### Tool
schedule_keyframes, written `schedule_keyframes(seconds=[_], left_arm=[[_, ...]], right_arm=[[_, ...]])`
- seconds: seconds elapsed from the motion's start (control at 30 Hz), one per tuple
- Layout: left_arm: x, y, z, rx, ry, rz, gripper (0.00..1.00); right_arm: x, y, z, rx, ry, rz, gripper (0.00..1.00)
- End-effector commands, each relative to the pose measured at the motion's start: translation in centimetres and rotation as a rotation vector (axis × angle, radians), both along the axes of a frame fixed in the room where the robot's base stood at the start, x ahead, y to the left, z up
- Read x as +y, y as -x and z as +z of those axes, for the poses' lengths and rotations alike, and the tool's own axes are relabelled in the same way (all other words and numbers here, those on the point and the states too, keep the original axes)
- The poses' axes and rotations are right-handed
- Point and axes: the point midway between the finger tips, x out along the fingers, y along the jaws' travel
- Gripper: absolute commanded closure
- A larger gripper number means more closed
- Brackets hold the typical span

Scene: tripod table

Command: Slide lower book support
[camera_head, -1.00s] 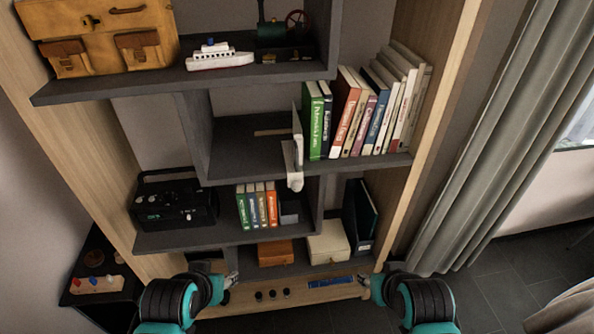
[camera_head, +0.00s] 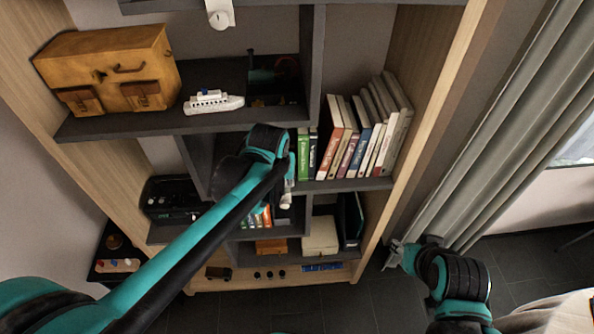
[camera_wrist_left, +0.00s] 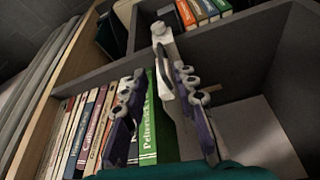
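The lower book support (camera_head: 287,196) has a pale rounded front end at the middle shelf's edge, left of the book row. Its upright plate is mostly hidden by my left arm in the head view. In the left wrist view the support (camera_wrist_left: 163,42) shows between the fingers of my left gripper (camera_wrist_left: 158,108). These fingers are apart, one on the book side and one on the empty side; contact with the support is unclear. A green book (camera_wrist_left: 148,125) stands nearest the support. My right gripper (camera_head: 393,254) is low at the right, away from the shelf; its fingers are too small to judge.
Several more books (camera_head: 360,140) lean toward the right end of the middle shelf. Free shelf space (camera_wrist_left: 255,140) lies on the support's other side. Another pale support (camera_head: 219,14) is on the upper shelf. A toy ship (camera_head: 213,102) and curtain (camera_head: 480,130) are nearby.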

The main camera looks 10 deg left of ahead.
Motion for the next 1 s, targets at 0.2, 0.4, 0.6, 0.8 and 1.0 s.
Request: schedule_keyframes(seconds=[0.2,0.4,0.6,0.8,1.0], left_arm=[[0.1,-1.1,-2.8,0.001,0.000,0.001,0.72],[0.2,-2.3,-5.8,0.001,-0.001,0.000,0.72],[0.3,-2.9,-7.1,0.001,-0.001,0.000,0.72],[0.2,-3.0,-7.2,0.001,-0.001,0.000,0.72],[0.2,-3.0,-7.2,0.001,-0.001,0.000,1.00]], right_arm=[[0.0,0.0,-1.1,0.000,0.000,0.000,0.60],[0.0,0.0,-1.9,0.000,0.000,0.000,0.60],[0.0,0.0,-2.2,0.000,0.000,0.000,0.60],[0.0,0.0,-2.2,0.000,0.000,0.000,0.60],[0.0,0.0,-2.2,0.000,0.000,0.000,0.60]])
